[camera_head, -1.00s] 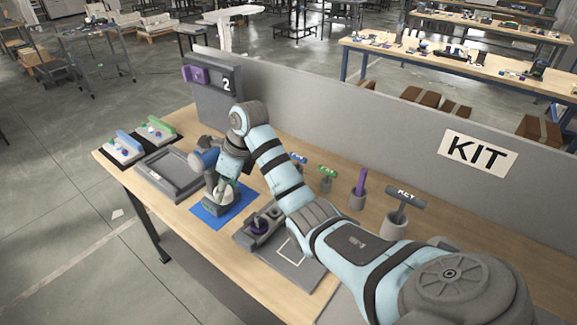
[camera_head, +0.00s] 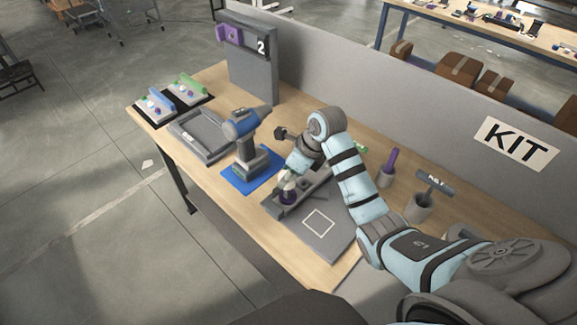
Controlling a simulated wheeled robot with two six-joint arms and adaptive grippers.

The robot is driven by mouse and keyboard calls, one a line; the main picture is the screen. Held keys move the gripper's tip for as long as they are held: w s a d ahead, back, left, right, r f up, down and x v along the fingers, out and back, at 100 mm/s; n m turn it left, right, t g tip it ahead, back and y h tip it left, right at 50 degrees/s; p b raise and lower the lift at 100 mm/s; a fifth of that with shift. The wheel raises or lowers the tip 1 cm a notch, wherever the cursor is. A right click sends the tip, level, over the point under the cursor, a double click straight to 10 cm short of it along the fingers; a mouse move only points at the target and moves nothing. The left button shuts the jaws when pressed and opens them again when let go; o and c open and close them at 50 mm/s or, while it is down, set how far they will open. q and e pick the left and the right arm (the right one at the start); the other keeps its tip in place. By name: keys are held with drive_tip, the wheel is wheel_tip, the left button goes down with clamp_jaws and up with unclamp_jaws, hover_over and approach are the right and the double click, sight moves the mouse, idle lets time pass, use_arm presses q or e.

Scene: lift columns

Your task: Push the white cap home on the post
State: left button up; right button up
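My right arm comes in from the right, and its gripper (camera_head: 290,178) points down at the grey fixture board (camera_head: 335,240). A small white piece, likely the white cap (camera_head: 286,184), shows at the fingertips. Directly below it is a dark purple round part (camera_head: 288,198) on the fixture, probably at the post. The post itself is hidden, and I cannot tell whether the cap touches it or how far down it sits. The fingers are too small and covered to show whether they are shut. My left gripper is not in view.
A blue-and-grey drill (camera_head: 245,130) stands on a blue mat (camera_head: 236,184), left of the gripper. A grey tray (camera_head: 181,125) lies farther left. A grey partition (camera_head: 400,115) runs behind.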

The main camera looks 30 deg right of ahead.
drive_tip(key=shift+f, duration=0.5)
drive_tip(key=shift+s, duration=0.1)
drive_tip(key=shift+a+r, duration=0.1)
drive_tip(key=shift+f, duration=0.45)
drive_tip(key=shift+f, duration=0.7)
idle(0.3)
drive_tip(key=shift+f, duration=0.25)
drive_tip(key=shift+s+f, duration=0.1)
drive_tip(key=shift+f, duration=0.15)
idle(1.3)
